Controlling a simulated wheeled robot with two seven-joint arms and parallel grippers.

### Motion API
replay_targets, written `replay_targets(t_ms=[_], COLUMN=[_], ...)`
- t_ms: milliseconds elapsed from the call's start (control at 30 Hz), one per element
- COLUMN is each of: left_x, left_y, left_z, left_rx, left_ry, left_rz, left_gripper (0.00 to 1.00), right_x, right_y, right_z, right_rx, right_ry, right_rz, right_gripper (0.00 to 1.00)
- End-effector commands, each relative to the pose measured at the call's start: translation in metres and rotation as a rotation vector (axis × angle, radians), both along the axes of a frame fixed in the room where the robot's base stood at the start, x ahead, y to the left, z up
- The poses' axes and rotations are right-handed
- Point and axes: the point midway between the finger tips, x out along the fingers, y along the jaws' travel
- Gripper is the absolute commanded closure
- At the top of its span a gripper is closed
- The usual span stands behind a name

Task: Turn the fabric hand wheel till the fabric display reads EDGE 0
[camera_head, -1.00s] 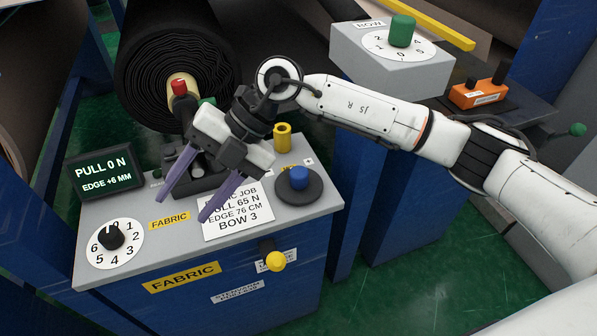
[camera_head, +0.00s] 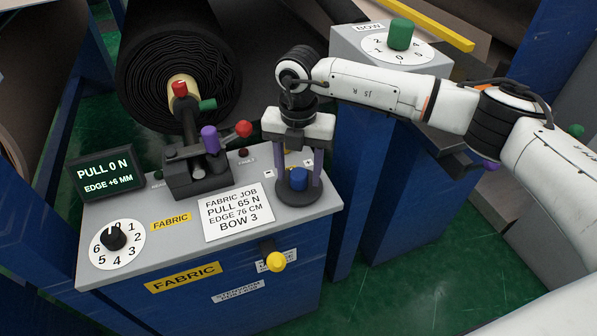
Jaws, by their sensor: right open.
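The fabric display (camera_head: 106,175) at the console's left back reads PULL 0 N and EDGE +6 MM. The dark round hand wheel with a blue knob (camera_head: 298,180) lies on the right of the grey FABRIC console top (camera_head: 160,245). My right gripper (camera_head: 299,183) points down over this wheel, open, with one purple finger on each side of the blue knob. I cannot tell whether the fingers touch the knob. The wheel's back part is partly hidden by the gripper. My left gripper is not in view.
A numbered dial (camera_head: 114,240), a job card (camera_head: 235,212) and a lever with purple knob (camera_head: 210,138) and red knob share the console. A yellow-knobbed handle (camera_head: 275,262) juts from its front. A black roll (camera_head: 180,75) stands behind; the BOW dial (camera_head: 400,40) is back right.

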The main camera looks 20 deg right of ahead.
Motion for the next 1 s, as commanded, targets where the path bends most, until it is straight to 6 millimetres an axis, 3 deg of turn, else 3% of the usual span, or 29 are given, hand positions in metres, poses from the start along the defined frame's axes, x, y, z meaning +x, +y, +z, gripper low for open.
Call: replay_targets(t_ms=[133, 400, 467, 667, 1000], left_x=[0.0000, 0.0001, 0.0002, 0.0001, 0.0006], left_y=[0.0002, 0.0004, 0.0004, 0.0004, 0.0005], left_z=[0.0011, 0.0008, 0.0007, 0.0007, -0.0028], left_rx=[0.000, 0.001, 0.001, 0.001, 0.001], left_ry=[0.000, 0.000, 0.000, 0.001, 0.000], left_rz=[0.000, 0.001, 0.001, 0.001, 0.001], left_gripper=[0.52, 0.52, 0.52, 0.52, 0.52], right_x=[-0.0003, -0.0001, -0.0001, -0.0002, -0.0003], right_y=[0.0001, 0.0003, 0.0003, 0.0004, 0.0002], right_z=[-0.0104, -0.0124, -0.0124, -0.0122, -0.0129], right_rx=[0.001, 0.001, 0.001, 0.001, 0.001], right_ry=[0.001, -0.001, 0.000, 0.000, 0.000], right_rz=[0.000, 0.001, 0.001, 0.001, 0.048], right_gripper=[0.49, 0.49, 0.56, 0.90, 0.90])
